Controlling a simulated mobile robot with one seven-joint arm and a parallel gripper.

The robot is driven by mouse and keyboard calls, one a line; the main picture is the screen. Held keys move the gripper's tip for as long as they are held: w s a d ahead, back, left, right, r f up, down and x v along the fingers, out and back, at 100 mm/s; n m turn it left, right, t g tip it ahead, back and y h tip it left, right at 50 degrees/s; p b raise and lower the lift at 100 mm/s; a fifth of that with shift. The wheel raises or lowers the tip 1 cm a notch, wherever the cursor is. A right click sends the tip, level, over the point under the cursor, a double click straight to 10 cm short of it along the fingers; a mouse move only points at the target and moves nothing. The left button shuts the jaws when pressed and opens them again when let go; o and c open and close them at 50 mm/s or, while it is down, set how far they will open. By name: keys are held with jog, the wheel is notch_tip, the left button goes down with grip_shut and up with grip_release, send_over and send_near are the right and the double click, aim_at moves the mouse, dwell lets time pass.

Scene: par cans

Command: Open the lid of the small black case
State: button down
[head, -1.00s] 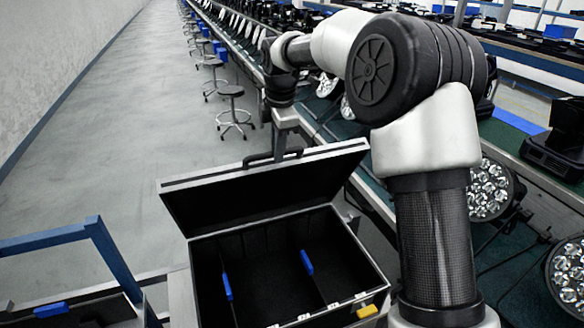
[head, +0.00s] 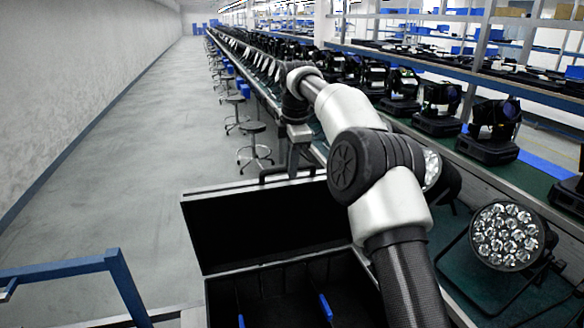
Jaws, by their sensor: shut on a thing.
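The small black case (head: 213,303) stands at the bottom of the head view, its lower part cut off by the frame edge. Its lid (head: 258,232) is raised, showing its dark inner face, and stands steeply at the back of the box. Blue pieces show inside the box. My gripper (head: 293,168) is at the lid's top edge, shut on the lid's dark handle (head: 270,174). The fingertips are small and partly hidden behind the lid's edge. My arm crosses in front of the lid's right side.
A blue rail (head: 70,268) is at the lower left. Stools (head: 253,140) stand on the open grey floor behind the case. A long bench with par cans (head: 508,236) and black moving-head lights (head: 492,133) runs along the right.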

jog(key=shift+f, duration=0.5)
jog(key=c, duration=2.1)
grip_release()
jog(key=o, duration=0.4)
jog(key=shift+w, duration=0.2)
jog(key=shift+v, duration=3.95)
jog(key=shift+s, duration=0.1)
jog(key=s+d+r+m+t+h, duration=0.1)
jog(key=s+d+r+m, duration=0.2)
jog(key=s+r+m, duration=0.35)
jog(key=s+d+r+m+t, duration=0.1)
jog(key=s+d+r+m, duration=0.25)
jog(key=s, duration=0.65)
jog(key=s+d+f+m, duration=0.3)
jog(key=s+f+m, duration=0.1)
jog(key=s, duration=0.4)
jog(key=s+d+f+m+t, duration=0.1)
jog(key=s+d+f+m, duration=0.1)
jog(key=s, duration=0.6)
jog(key=s+d+f+m, duration=0.3)
jog(key=s+f+m, duration=0.2)
jog(key=s+f, duration=0.2)
jog(key=shift+s+d+f+m, duration=0.1)
jog(key=shift+s+d+m, duration=0.05)
jog(key=shift+s, duration=0.35)
jog(key=shift+s+d+m, duration=0.15)
jog(key=shift+s, duration=0.4)
